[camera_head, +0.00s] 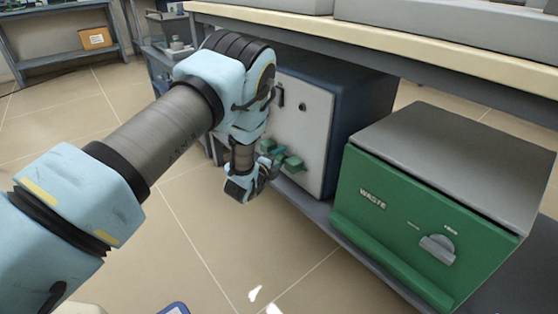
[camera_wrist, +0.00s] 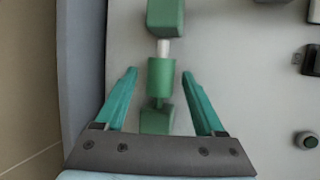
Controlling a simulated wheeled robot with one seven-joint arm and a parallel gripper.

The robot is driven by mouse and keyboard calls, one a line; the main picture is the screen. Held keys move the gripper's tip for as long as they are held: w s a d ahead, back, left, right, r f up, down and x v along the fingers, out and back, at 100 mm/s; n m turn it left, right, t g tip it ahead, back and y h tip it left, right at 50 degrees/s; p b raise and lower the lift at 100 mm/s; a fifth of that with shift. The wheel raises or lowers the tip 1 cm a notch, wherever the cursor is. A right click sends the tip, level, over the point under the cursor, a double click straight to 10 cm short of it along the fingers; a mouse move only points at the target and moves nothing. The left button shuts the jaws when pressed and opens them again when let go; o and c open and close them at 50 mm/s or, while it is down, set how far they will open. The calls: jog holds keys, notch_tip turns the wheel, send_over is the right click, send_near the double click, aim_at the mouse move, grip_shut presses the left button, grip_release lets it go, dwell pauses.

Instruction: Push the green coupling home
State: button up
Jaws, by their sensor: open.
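In the wrist view the green coupling (camera_wrist: 161,76) is a short green cylinder. A bare pale rod shows between it and a green block (camera_wrist: 165,16) at the top, so those two stand apart. Another green block (camera_wrist: 157,120) lies below the cylinder, joined by a narrow dark green neck. My gripper (camera_wrist: 160,73) is open, with one teal finger on each side of the cylinder and a visible gap on both sides. In the head view my gripper hangs close to the pale front panel (camera_head: 298,125). Green parts (camera_head: 292,163) show there, partly hidden by my wrist.
The panel has dark fittings (camera_wrist: 312,60) and a small round knob (camera_wrist: 307,139) to the right of my gripper. A green-fronted WASTE box (camera_head: 400,220) stands to the right on the low shelf. Open floor lies at front left.

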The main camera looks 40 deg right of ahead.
grip_shut()
dwell(0.5)
dwell(0.8)
